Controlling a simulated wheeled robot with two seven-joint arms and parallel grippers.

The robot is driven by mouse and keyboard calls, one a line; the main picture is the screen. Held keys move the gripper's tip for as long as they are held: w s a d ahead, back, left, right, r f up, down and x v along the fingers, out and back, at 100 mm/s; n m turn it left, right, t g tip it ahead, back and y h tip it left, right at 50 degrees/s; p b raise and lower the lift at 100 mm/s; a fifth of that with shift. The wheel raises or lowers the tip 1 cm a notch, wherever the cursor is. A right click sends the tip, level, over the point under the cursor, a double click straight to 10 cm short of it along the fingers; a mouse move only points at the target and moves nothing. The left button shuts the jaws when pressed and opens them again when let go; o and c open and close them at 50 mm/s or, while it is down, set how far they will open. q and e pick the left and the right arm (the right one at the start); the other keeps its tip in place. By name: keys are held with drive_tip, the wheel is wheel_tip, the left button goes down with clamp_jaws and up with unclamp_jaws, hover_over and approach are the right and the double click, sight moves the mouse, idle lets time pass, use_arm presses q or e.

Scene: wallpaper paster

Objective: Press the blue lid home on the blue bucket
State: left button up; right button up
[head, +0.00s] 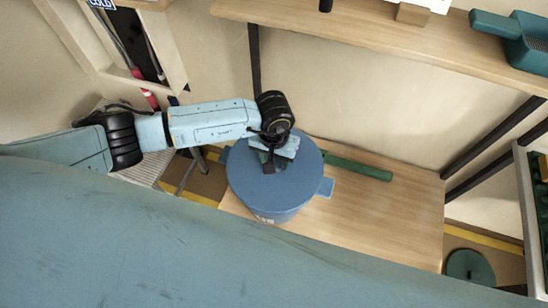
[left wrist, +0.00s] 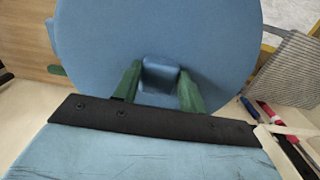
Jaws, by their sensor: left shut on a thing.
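The blue lid (head: 300,170) is a round disc lying over the top of the blue bucket (head: 283,215), which stands on the low wooden table. A blue tab sticks out at the bucket's right side. My left gripper (head: 270,158) is over the lid, left of its middle. In the left wrist view the green fingers of my left gripper (left wrist: 160,84) are on both sides of the square blue knob (left wrist: 160,73) and shut on it. The lid (left wrist: 155,25) fills the upper middle there. Whether a gap remains between lid and rim cannot be told. My right gripper is out of view.
The wooden table (head: 370,215) is clear right of the bucket. A green bar (head: 357,167) lies behind the bucket. A wooden shelf (head: 350,28) overhangs at the back, with a green container (head: 527,45) on it. A round green object (head: 470,265) is at lower right.

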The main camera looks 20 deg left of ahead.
use_arm(q)
drive_tip(key=shift+b, duration=0.45)
idle(1.0)
drive_tip(key=shift+f, duration=0.2)
drive_tip(key=shift+f+b, duration=0.35)
drive_tip(key=shift+b, duration=0.2)
drive_tip(key=shift+f+b, duration=0.6)
drive_tip(key=o, duration=1.1)
